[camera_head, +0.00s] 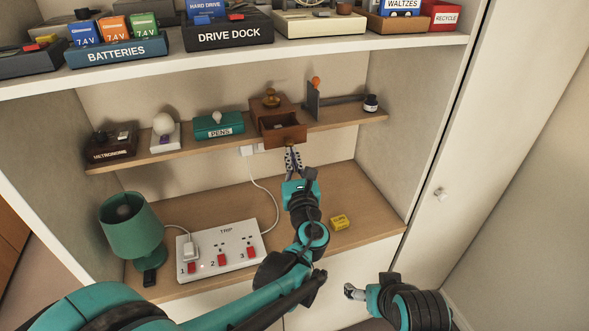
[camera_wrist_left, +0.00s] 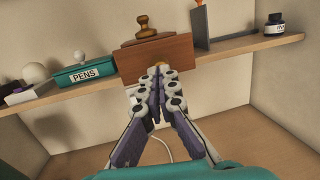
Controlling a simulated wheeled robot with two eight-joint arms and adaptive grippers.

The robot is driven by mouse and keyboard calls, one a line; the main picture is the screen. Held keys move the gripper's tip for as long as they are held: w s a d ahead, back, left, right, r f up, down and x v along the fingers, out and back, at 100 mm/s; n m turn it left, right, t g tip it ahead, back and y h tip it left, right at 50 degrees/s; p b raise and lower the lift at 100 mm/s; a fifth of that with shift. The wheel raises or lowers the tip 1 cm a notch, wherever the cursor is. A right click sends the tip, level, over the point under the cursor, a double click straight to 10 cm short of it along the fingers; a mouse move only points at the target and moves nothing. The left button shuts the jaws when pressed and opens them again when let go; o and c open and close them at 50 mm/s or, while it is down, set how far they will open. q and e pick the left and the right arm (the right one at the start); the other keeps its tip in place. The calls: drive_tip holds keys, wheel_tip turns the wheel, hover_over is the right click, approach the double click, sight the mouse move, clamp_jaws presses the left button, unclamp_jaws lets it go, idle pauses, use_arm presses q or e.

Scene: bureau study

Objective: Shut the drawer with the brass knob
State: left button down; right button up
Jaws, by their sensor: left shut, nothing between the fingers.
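The small wooden drawer (camera_head: 285,137) stands pulled out of its brown box (camera_head: 267,112) on the middle shelf. Its inside shows from above in the head view. In the left wrist view the drawer front (camera_wrist_left: 130,66) faces me, and a bit of the brass knob (camera_wrist_left: 161,65) shows just beyond the fingertips. My left gripper (camera_head: 291,152) is shut and empty, right in front of the drawer front; I cannot tell whether it touches. It fills the middle of the left wrist view (camera_wrist_left: 157,75). My right gripper (camera_head: 352,291) is low at right, far from the drawer; its fingers are unclear.
The green pens box (camera_head: 219,125) stands left of the drawer box, and a grey bookend-like plate (camera_head: 313,101) and ink bottle (camera_head: 371,103) stand right. An upper shelf (camera_head: 300,50) overhangs.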

sight(283, 141)
use_arm(q)
drive_tip(key=shift+w, duration=0.2)
drive_tip(key=w+a, duration=0.1)
drive_tip(key=w, duration=0.4)
drive_tip(key=w+a, duration=0.1)
drive_tip(key=w, duration=0.1)
drive_tip(key=shift+w+a+b, duration=0.3)
drive_tip(key=shift+w, duration=0.05)
drive_tip(key=shift+w+a, duration=0.15)
drive_tip(key=shift+w, duration=0.25)
drive_tip(key=shift+r, duration=0.15)
drive_tip(key=shift+s, duration=0.1)
